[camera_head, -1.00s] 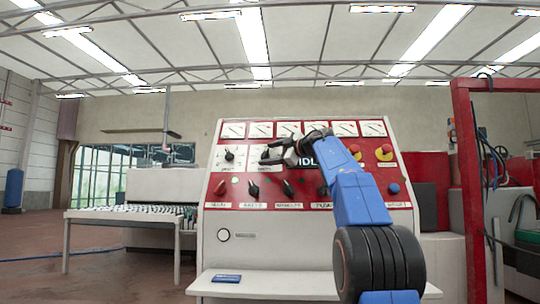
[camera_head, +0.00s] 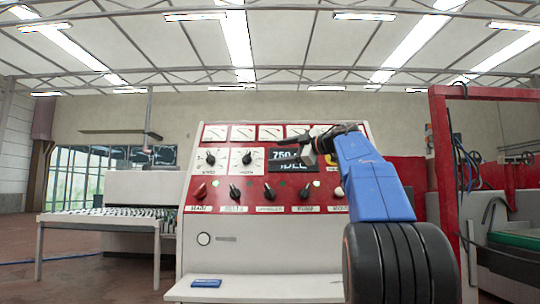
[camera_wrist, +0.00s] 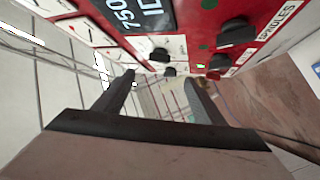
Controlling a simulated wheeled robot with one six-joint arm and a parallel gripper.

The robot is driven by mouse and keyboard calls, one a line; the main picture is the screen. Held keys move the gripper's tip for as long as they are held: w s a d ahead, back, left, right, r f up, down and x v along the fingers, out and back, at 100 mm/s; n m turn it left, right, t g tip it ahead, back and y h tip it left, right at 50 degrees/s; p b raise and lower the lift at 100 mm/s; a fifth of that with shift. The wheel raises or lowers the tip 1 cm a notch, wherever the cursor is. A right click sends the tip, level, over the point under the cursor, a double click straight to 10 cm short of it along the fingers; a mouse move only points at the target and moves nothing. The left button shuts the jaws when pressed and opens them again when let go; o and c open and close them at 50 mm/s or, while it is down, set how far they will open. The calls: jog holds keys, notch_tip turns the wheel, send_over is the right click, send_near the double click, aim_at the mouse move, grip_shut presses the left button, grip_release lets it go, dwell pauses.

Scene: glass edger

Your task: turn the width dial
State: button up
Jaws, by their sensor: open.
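The width dial (camera_head: 247,158) is a black knob on a white plate, the right one of two such dials on the red panel. In the head view it is uncovered. In the wrist view, it appears to be the black knob (camera_wrist: 158,54) nearer the display. My gripper (camera_head: 298,147) is to the right of the dial, in front of the display area, and partly covers that display. In the wrist view my gripper (camera_wrist: 158,77) has its fingers apart with nothing between them. I cannot tell its exact distance from the panel.
The speed dial (camera_head: 210,158) is left of the width dial. A row of switches, including a black one (camera_head: 235,192), runs below. A red frame (camera_head: 444,190) stands on the right. A roller table (camera_head: 100,217) is on the left.

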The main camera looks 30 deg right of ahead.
jog(key=shift+v, duration=1.35)
jog(key=s+a+r+m+t+h, duration=0.1)
jog(key=a+r+m+t+h, duration=0.1)
jog(key=a+m+t+h, duration=0.4)
jog(key=s+a+f+m+g+h, duration=0.2)
jog(key=s+a+f+m+g, duration=0.15)
jog(key=f, duration=0.95)
jog(key=s+a+f+m+g+h, duration=0.1)
jog(key=s+a+f+m+g, duration=0.3)
jog(key=f, duration=0.9)
jog(key=s+a+f+m+g+h, duration=0.25)
jog(key=s+f, duration=0.35)
jog(key=f, duration=0.7)
jog(key=s+a+f+g+y, duration=0.2)
jog(key=s+a+f, duration=0.2)
jog(key=f, duration=0.5)
jog(key=s+a+f+n+g+y, duration=0.1)
jog(key=s+a+f+g+y, duration=0.1)
jog(key=s+f, duration=0.7)
jog(key=s+a+f+g+y, duration=0.2)
jog(key=s+a+f+g, duration=0.2)
jog(key=s+a+f, duration=0.3)
notch_tip(320, 180, down, 3)
jog(key=shift+s+f+n, duration=0.1)
jog(key=shift+s+n, duration=0.15)
jog(key=shift+n, duration=0.05)
